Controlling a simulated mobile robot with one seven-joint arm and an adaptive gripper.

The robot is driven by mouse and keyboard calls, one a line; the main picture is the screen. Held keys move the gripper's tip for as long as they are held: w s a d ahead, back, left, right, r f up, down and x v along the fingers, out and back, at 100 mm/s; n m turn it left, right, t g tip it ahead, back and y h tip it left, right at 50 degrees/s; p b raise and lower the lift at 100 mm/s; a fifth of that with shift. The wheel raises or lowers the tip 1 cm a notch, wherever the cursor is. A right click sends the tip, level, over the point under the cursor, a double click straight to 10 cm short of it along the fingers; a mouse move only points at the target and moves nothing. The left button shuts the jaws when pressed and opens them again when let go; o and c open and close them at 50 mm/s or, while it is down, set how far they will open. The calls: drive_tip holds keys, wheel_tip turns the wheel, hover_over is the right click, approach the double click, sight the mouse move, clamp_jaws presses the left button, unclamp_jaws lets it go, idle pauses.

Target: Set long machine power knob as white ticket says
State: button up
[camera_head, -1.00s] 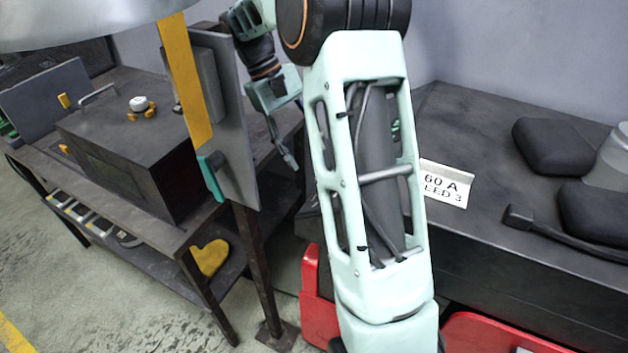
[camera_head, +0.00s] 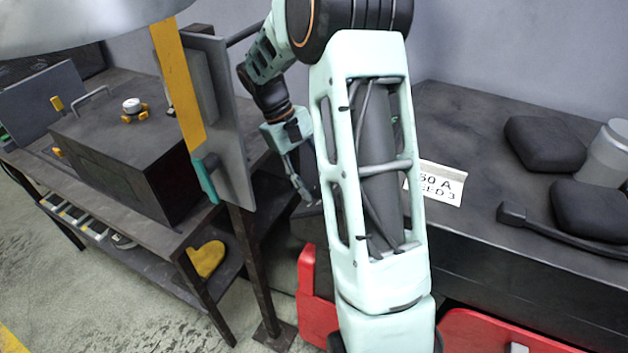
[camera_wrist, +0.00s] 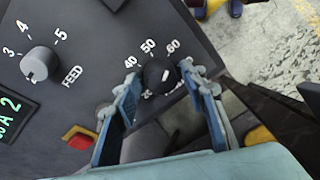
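In the head view, my gripper (camera_head: 302,178) is partly behind my arm.
A grey FEED knob (camera_wrist: 40,64) and a green display (camera_wrist: 15,118) sit left on the panel. A red-and-yellow button (camera_wrist: 79,137) is near the left finger. Black pads (camera_head: 545,144) lie at right on the machine. A bench (camera_head: 130,110) stands left.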

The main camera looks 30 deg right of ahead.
drive_tip(key=c, duration=0.8)
drive_tip(key=shift+f+m+b, duration=0.15)
drive_tip(key=shift+m+b, duration=0.35)
drive_tip(key=shift+b, duration=0.05)
drive_tip(key=shift+a+m, duration=0.1)
drive_tip(key=shift+m, duration=0.2)
drive_tip(key=o, duration=1.1)
drive_tip(key=shift+r, duration=0.2)
